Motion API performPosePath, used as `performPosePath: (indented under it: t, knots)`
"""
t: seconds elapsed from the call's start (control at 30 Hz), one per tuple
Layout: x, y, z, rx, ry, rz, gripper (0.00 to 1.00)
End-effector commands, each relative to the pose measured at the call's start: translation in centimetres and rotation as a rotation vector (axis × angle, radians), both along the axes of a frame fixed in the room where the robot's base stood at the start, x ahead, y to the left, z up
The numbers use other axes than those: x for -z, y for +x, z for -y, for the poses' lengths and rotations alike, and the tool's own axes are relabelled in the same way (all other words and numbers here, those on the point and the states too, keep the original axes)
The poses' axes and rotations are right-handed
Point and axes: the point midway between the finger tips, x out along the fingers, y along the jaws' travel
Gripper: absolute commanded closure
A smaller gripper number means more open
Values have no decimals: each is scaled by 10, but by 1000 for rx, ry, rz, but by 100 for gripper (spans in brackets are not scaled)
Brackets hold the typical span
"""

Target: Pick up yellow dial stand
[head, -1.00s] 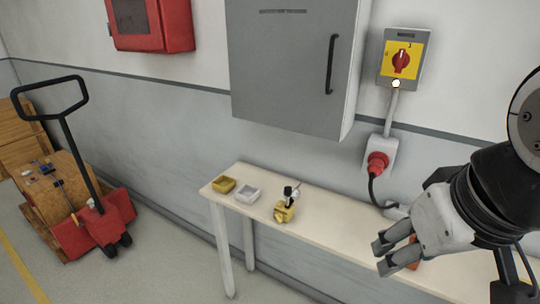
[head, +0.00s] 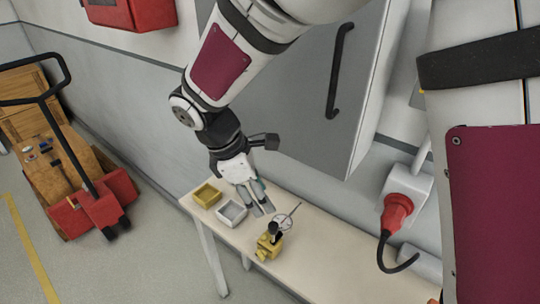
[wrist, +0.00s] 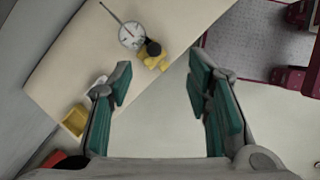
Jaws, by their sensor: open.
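The yellow dial stand (head: 267,247) stands on the narrow pale table, with a dark knob and a round white dial (head: 280,219) on a thin rod at its top. In the wrist view the yellow base (wrist: 153,61) and the dial (wrist: 131,36) lie ahead of the fingers, near the table's edge. My gripper (head: 260,200) is open and empty, above the table and a little behind and left of the stand in the head view. In the wrist view its green-padded fingers (wrist: 158,85) are wide apart, with the stand beyond their tips.
On the table's left end are a yellow tray (head: 207,197) and a grey tray (head: 232,214). A grey cabinet (head: 300,110) with a black handle hangs close behind my arm. A red plug (head: 397,212) with a black cable is right. A red pallet truck (head: 100,208) stands left on the floor.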

Motion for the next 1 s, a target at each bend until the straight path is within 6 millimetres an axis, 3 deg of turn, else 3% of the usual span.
performPosePath:
  t: [0.1, 0.2, 0.6, 1.0]
  knots:
    - [14, -1, -15, -78, -30, -30, 55]
    - [22, -1, -18, -103, -39, -39, 55]
    - [84, 5, 7, -104, -41, -41, 55]
    - [118, 8, 20, -101, -41, -41, 55]
